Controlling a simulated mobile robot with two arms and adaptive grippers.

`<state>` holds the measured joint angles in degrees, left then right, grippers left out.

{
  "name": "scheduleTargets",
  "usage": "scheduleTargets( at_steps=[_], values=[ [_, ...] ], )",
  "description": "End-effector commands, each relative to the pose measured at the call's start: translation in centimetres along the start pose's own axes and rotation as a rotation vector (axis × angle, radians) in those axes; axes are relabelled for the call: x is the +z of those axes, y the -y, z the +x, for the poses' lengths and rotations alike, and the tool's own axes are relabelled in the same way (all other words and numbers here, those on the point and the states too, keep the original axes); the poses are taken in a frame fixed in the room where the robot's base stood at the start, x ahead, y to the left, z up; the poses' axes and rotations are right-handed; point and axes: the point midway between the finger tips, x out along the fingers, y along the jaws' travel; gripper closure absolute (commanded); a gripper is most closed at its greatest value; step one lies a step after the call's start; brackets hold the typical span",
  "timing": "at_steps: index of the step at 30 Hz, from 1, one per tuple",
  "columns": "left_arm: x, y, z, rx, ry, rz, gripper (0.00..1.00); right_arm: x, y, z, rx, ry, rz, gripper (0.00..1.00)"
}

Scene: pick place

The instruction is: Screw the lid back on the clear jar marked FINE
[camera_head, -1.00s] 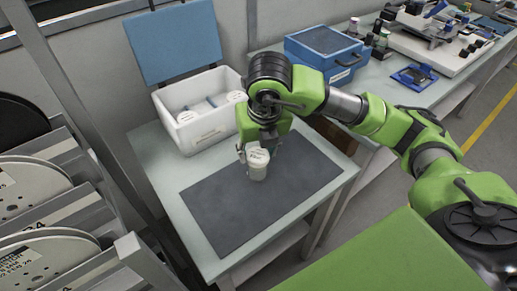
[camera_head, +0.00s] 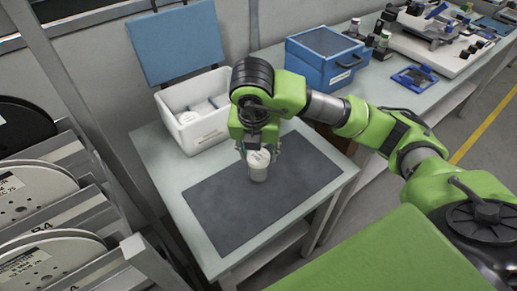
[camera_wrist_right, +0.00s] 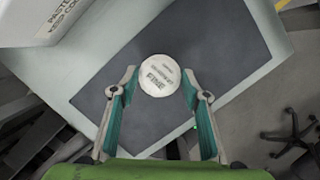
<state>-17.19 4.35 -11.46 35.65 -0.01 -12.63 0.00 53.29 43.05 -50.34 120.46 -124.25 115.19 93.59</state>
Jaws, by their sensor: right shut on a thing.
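The small jar (camera_head: 258,173) stands upright on the dark mat. Its white lid (camera_head: 259,157) is at its top; whether it is fully seated I cannot tell. In the right wrist view the round white lid (camera_wrist_right: 160,76) shows printed text that reads FINE and covers the jar below. My right gripper (camera_head: 259,153) points down from above, with its fingers on either side of the lid; it is shut on the lid. It also shows in the right wrist view (camera_wrist_right: 159,80). My left gripper is in neither view.
The dark mat (camera_head: 225,215) lies on a pale table (camera_head: 160,165). A white bin (camera_head: 205,133) with an open blue lid (camera_head: 180,45) holds white-lidded jars behind the mat. A blue box (camera_head: 325,60) stands at the back right. Reel racks (camera_head: 60,200) stand at the left.

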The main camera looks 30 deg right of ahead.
Motion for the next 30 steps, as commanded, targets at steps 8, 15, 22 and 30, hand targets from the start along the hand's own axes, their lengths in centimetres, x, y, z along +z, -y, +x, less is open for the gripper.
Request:
scheduleTargets(
  at_steps=[8,15,22,30],
  values=[
    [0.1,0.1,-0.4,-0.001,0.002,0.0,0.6,0.1,0.0,-0.1,-0.006,0.0,0.018,0.72],
    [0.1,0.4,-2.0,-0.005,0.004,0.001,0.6,0.1,-0.1,-0.3,-0.039,-0.001,0.138,0.72],
    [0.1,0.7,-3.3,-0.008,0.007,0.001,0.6,0.1,-0.2,-0.3,-0.071,-0.002,0.257,0.72],
    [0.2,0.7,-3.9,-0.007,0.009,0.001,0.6,0.1,-0.2,0.0,-0.093,-0.001,0.335,0.72]
  ],
)
